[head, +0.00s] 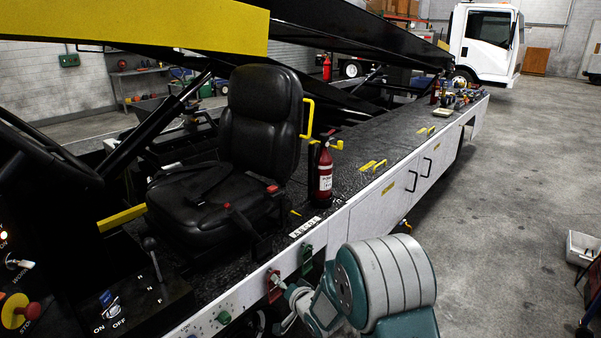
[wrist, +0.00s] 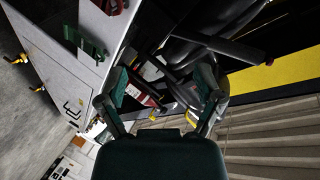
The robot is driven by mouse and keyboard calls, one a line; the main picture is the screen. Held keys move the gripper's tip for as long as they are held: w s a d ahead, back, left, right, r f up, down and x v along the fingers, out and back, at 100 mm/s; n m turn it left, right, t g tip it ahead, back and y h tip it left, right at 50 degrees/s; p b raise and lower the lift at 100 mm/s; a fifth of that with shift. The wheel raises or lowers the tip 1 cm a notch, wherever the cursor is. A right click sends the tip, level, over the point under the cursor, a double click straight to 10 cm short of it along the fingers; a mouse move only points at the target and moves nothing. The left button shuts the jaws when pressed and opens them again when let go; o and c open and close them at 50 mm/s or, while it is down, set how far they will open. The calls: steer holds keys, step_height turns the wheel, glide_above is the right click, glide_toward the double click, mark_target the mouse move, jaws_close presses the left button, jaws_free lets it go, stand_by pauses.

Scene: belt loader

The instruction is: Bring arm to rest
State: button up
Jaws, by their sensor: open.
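My gripper (head: 284,306) is in the lower middle of the head view, at the end of my teal and grey arm. It is beside the white side panel of the belt loader (head: 372,208), close to a red block-like part (head: 273,286). Whether it touches the panel cannot be told. In the wrist view my gripper (wrist: 162,88) shows two teal-padded fingers spread apart with nothing held between them. Beyond them are the red fire extinguisher (wrist: 142,90) and dark loader parts. The arm's lower part is cut off by the frame.
The black driver's seat (head: 262,135) and a red fire extinguisher (head: 324,172) stand on the loader deck. A green part (head: 307,259) is on the side panel near my gripper. Open concrete floor (head: 500,200) lies to the right, with a white bin (head: 581,249) at the edge.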

steer(key=s+d+r+n+g+h, duration=0.1)
steer(key=s+d+r+h, duration=0.2)
steer(key=s+d+r, duration=0.5)
steer(key=s+d+r+g+h, duration=0.1)
steer(key=s+d+r+h, duration=0.2)
steer(key=d+r, duration=0.45)
steer(key=s+d+r+n+g, duration=0.1)
steer(key=s+r, duration=0.1)
steer(key=s, duration=0.6)
steer(key=s+d+r+n+g+h, duration=0.1)
steer(key=s+d+g, duration=0.1)
steer(key=s, duration=0.7)
steer(key=s+d+r+g, duration=0.1)
steer(key=s+r, duration=0.1)
steer(key=s, duration=0.7)
steer(key=shift+d+r+n+g+h, duration=0.25)
steer(key=shift+r+n+g+h, duration=0.05)
steer(key=shift+r+n, duration=0.1)
